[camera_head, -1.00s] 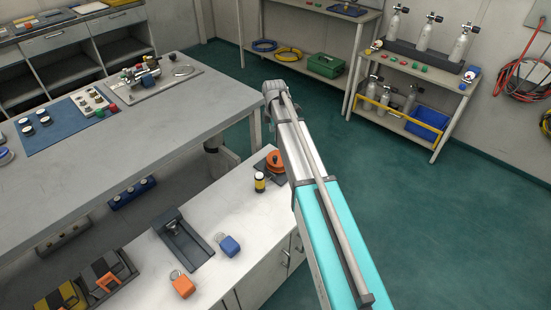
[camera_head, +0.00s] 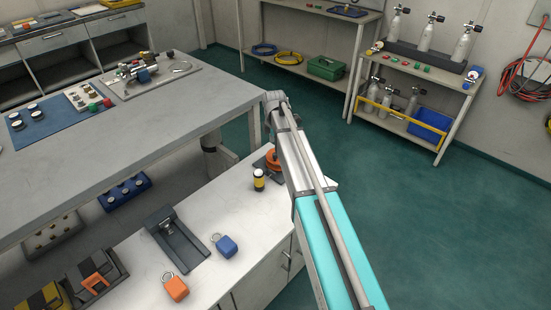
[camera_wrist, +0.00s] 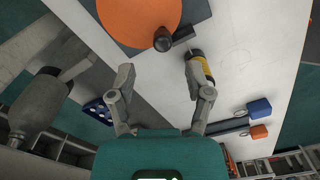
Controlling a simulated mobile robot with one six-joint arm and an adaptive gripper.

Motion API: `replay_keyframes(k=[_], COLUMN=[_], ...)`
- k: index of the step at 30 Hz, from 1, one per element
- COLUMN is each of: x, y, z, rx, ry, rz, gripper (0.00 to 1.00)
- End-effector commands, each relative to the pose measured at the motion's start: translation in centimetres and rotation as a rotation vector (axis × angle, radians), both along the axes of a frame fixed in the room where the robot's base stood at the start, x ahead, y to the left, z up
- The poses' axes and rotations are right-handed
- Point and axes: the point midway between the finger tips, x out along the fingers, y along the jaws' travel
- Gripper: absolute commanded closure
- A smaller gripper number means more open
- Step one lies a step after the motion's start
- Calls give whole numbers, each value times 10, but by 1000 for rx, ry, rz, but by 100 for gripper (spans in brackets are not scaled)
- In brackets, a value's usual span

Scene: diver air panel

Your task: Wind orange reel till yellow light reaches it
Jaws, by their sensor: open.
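The orange reel (camera_head: 273,156) sits on a dark base at the far end of the white bench, partly covered by my arm in the head view. In the wrist view, the orange disc (camera_wrist: 135,18) is cut off by the top edge, and a dark round knob (camera_wrist: 163,40) shows at its rim. The yellow light (camera_head: 259,180), a black and yellow cylinder, stands beside the reel; it also shows in the wrist view (camera_wrist: 201,69), close to the right finger. My gripper (camera_wrist: 158,72) is open, its fingers apart below the knob in the picture. Contact cannot be told.
The white bench (camera_head: 215,205) also holds a blue padlock (camera_head: 227,246), an orange padlock (camera_head: 175,288) and a dark grey stand (camera_head: 178,240). A grey worktable (camera_head: 150,135) with fittings stands to the left. The green floor (camera_head: 400,220) on the right is clear.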

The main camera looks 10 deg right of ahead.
Motion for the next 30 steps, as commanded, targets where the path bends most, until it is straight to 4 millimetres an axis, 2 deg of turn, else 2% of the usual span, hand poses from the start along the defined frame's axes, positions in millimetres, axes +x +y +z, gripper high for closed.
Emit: replay_keyframes(k=[1, 15, 22, 30], x=[0, 0, 0, 0], y=[0, 0, 1, 1], z=[-8, -44, -54, -57], rx=[0, 0, 0, 0], ry=[0, 0, 0, 0], rz=[0, 0, 1, 1], gripper=[35, 35, 35, 35])
